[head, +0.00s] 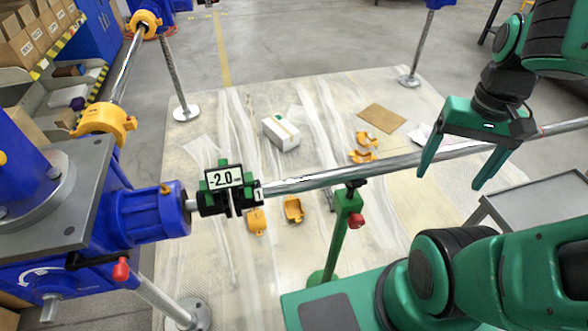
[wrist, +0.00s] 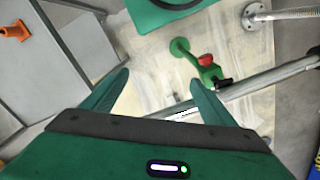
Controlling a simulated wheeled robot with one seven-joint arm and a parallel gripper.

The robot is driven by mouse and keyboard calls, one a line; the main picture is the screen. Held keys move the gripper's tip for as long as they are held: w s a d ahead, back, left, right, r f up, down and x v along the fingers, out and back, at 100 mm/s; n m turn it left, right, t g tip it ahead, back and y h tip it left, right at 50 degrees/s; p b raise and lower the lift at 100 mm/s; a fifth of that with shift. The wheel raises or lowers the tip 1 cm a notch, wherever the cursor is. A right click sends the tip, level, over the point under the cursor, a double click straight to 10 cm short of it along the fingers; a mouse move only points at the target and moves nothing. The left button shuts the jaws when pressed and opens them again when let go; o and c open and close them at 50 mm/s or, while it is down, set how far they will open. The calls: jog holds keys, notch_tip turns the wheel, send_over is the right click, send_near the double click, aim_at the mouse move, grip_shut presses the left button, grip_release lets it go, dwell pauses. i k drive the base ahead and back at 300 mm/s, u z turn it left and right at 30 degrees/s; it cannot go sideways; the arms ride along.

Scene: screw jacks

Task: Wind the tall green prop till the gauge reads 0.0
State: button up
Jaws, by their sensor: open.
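The tall green prop (head: 345,222) stands under the long steel bar (head: 310,180), with a dark top at the bar and a red knob (head: 356,221) on its side. It also shows in the wrist view (wrist: 210,73), beyond my right finger. The gauge (head: 222,179) is clamped at the bar's left end and reads -2.0; a tag beside it reads 1. My gripper (head: 450,179) is open, well to the right of the prop, with its fingers pointing down near the bar. The wrist view shows nothing held between the fingers (wrist: 159,77).
A blue machine (head: 150,215) stands at the left. A white box (head: 281,133), a brown sheet (head: 382,117) and several orange clamp pieces (head: 293,209) lie on the floor sheet. A grey table (head: 545,205) is at the right. My green body fills the lower right.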

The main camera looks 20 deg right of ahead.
aim_at(355, 222)
jog(key=z, duration=0.15)
jog(key=k, duration=1.75)
jog(key=z, duration=0.4)
jog(key=i, duration=1)
